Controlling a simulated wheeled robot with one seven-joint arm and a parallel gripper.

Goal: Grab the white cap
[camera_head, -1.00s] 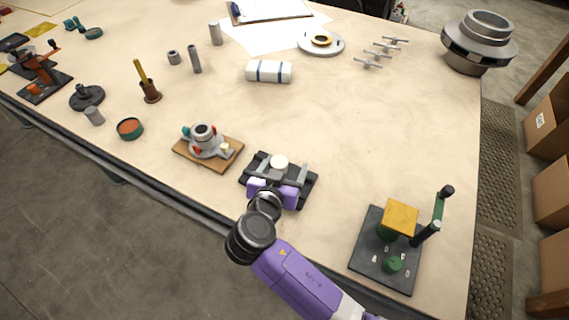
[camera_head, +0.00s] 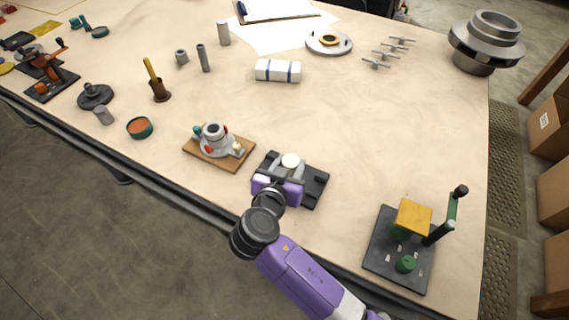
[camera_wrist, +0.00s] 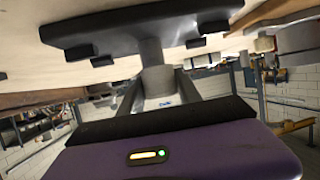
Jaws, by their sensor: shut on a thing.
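The white cap (camera_head: 292,160) is a small pale round piece on top of a short post. The post stands on a dark base plate (camera_head: 316,186) near the table's front edge. My gripper (camera_head: 288,167) reaches in from the front, with its two fingers shut around the cap. In the wrist view, the base plate (camera_wrist: 140,30) appears at the top with the post below it. The cap (camera_wrist: 158,86) looks grey there, in shade, between the fingers. The cap's lower side is mostly hidden.
A wooden board (camera_head: 206,156) with a small casing stands close on the left. On the right is a dark plate (camera_head: 384,262) with a yellow block and a green lever post. A white roll (camera_head: 278,71) lies behind. The table between is clear.

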